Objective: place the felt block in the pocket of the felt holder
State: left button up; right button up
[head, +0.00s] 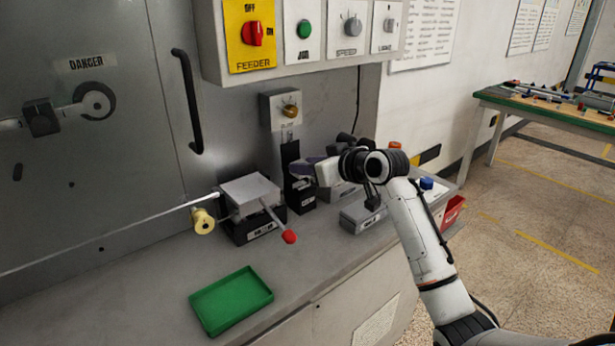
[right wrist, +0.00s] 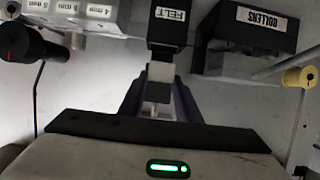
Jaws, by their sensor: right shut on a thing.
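The felt holder (head: 301,194) is a narrow black stand with a tall back plate, at the back of the bench in the head view. It shows at the top of the right wrist view with a FELT label (right wrist: 170,16). My right gripper (head: 304,168) is at the holder, its dark purple fingers pointing at it. In the right wrist view the fingers (right wrist: 160,88) are shut on a small whitish felt block (right wrist: 160,72), in line with the holder's dark front. I cannot tell whether the block touches the holder or is in its pocket. My left gripper is out of view.
The rollers unit (head: 250,190) with a red-tipped lever stands just left of the holder, with a yellow spool (head: 203,221) beside it. Grey labelled blocks (head: 362,216) lie to the right. A green tray (head: 231,298) is at the front. The control panel (head: 300,45) hangs above.

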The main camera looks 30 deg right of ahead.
aim_at(308, 187)
jog(key=shift+f, duration=1.6)
jog(key=shift+s, duration=0.1)
jog(key=shift+f, duration=0.15)
jog(key=o, duration=1)
jog(key=shift+r, duration=0.2)
jog(key=v, duration=1.2)
